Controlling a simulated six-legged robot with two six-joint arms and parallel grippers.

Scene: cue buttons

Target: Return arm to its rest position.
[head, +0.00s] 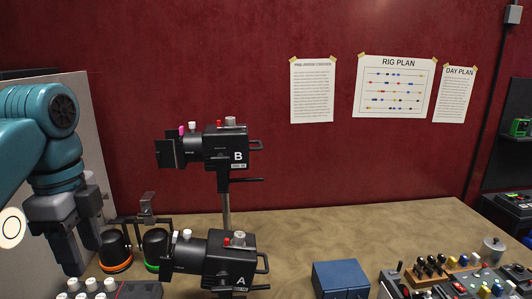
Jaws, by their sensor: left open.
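My left arm comes in from the left edge, teal with dark joints. Its dark grey gripper (84,256) points down, with its fingers apart and nothing visible between them. It hangs just left of a black dome with an orange ring (115,252). A black dome with a green ring (156,246) stands to the right of that one. I cannot tell whether the gripper touches anything. My right gripper is not in view.
Two black spotlights, B (225,148) above A (228,262), share a pole right of the domes. A panel with white knobs (98,290) lies below the gripper. A blue box (340,279) and a control board (440,286) stand right. The table's middle (330,235) is clear.

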